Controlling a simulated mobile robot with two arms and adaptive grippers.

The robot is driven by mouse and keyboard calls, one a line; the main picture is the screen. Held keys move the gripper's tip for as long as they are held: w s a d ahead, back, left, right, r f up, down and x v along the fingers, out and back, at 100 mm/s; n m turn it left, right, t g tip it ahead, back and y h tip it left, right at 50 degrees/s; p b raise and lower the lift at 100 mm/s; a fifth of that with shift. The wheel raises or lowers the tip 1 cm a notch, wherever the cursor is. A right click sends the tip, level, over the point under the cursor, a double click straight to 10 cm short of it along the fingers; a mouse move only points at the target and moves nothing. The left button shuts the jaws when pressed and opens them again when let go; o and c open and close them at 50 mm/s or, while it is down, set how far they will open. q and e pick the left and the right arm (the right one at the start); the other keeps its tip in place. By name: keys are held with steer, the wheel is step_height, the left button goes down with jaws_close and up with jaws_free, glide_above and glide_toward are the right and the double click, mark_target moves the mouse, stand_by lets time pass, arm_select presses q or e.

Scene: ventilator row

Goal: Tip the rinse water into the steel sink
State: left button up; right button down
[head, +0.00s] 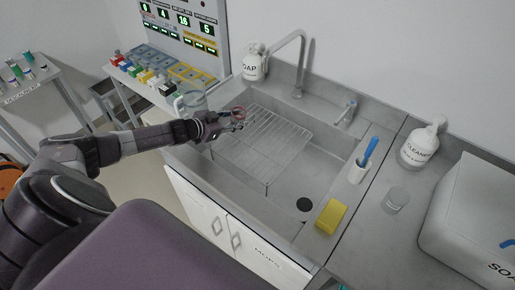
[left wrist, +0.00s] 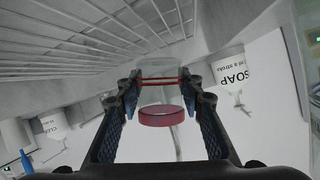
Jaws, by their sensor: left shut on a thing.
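My left gripper (head: 238,122) is over the left part of the steel sink (head: 285,203), above the wire rack. It is shut on a small clear vessel (left wrist: 160,68), with one finger on each side. The vessel has thin red lines around it and a red disc (left wrist: 160,117) at one end. It shows as a small reddish clear shape (head: 239,113) in the head view. I cannot tell its exact tilt or whether the red disc is liquid. The left wrist view is upside down, with the rack at the upper left. My right gripper is not in view.
The wire rack (head: 262,135) covers the sink's left side; the drain (head: 304,204) side is open. A tap (head: 301,70) and soap bottle (head: 254,65) stand behind. A clear jug (head: 188,103) stands left. A yellow sponge (head: 330,216), brush cup (head: 358,171) and glass (head: 396,200) stand right.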

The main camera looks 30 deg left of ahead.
arm_select(q)
steer(key=shift+w+a+r+n+h+b, duration=0.15)
steer(key=shift+a+r+n+h+b, duration=0.5)
steer(key=shift+a+n+h, duration=0.3)
steer(key=shift+d, duration=0.1)
